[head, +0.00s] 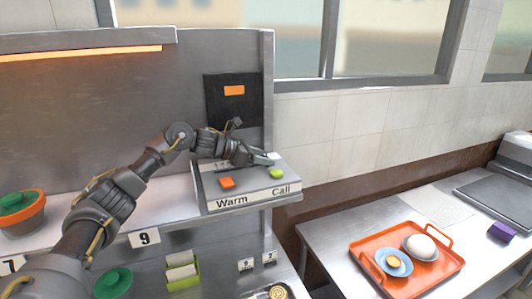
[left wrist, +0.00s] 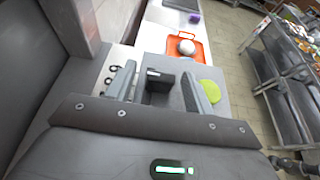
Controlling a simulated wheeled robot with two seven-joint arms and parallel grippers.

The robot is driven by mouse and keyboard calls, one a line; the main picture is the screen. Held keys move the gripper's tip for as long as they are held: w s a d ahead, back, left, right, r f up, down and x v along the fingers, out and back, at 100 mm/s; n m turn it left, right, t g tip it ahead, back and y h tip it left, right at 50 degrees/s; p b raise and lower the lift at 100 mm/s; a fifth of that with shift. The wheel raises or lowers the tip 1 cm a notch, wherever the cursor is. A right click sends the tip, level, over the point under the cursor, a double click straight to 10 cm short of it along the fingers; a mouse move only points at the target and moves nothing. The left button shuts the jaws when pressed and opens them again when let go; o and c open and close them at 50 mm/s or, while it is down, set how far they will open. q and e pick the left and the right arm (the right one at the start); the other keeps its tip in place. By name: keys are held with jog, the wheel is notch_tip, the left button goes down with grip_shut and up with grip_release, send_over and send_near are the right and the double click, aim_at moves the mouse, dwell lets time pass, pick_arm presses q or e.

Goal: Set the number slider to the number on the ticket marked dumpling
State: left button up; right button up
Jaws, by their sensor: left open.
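The control box (head: 250,188) stands on the steel shelf, with an orange button (head: 227,183) above "Warm" and a green button (head: 276,174) above "Call". Faint number marks show on its top. My left gripper (head: 262,158) is low over the back right of the box top. In the left wrist view its two open fingers (left wrist: 158,88) stand either side of a dark block (left wrist: 160,80), which looks like the slider knob; contact is unclear.
A dark panel (head: 232,101) with an orange display stands behind the box. Number cards, including a "9" (head: 145,239), line the shelf edge. An orange tray (head: 365,244) with dishes sits on the right counter. A green-lidded pot (head: 20,215) is at left.

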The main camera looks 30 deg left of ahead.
pick_arm(q)
jog(key=shift+w+d+f, duration=0.3)
jog(key=shift+w+d, duration=0.15)
jog(key=shift+s, duration=0.1)
grip_shut()
